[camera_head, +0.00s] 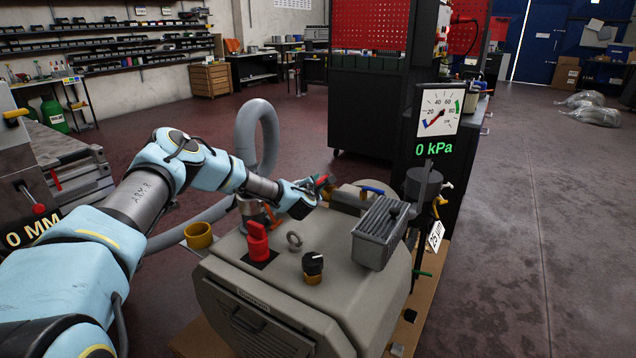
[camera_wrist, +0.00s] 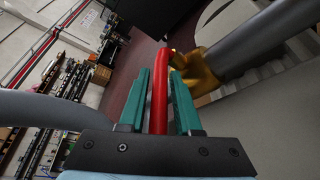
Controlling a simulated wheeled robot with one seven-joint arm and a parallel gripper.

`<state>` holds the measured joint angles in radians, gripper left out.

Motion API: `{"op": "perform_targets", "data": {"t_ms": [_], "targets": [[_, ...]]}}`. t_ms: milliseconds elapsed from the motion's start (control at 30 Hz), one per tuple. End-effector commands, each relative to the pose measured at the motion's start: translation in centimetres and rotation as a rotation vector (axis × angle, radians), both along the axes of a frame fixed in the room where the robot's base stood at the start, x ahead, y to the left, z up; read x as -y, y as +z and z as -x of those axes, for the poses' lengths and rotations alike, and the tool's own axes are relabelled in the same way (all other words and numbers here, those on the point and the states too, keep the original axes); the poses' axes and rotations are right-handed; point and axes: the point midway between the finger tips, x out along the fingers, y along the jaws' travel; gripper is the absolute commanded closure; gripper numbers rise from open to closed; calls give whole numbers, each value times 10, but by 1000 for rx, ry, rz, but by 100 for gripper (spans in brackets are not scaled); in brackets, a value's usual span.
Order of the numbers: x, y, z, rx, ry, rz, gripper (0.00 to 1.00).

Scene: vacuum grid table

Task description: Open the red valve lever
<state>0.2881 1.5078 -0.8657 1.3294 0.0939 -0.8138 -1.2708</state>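The red valve lever (camera_wrist: 159,95) runs lengthwise between the two teal fingers of my gripper (camera_wrist: 160,80) in the wrist view. A brass-coloured fitting (camera_wrist: 197,72) shows just right of the fingertips, by a thick grey pipe. In the head view my gripper (camera_head: 323,186) is behind the pump housing, with a bit of the red lever (camera_head: 320,180) showing at the fingers. The valve's body is mostly hidden there by my wrist and the machine.
The beige pump housing (camera_head: 290,297) carries a red switch (camera_head: 258,240), a black knob (camera_head: 313,264) and a ribbed grey block (camera_head: 380,232). A grey hose (camera_head: 265,112) loops beside my forearm. The gauge (camera_head: 438,112) reads 0 kPa. Open floor is at the right.

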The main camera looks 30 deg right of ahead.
Motion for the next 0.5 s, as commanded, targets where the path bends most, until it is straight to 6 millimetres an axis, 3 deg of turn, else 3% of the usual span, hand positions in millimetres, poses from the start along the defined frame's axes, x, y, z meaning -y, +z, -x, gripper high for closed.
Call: {"op": "perform_targets", "data": {"t_ms": [233,500], "targets": [[0,0,-1,1,0,-1,68],[0,0,-1,1,0,-1,98]]}}
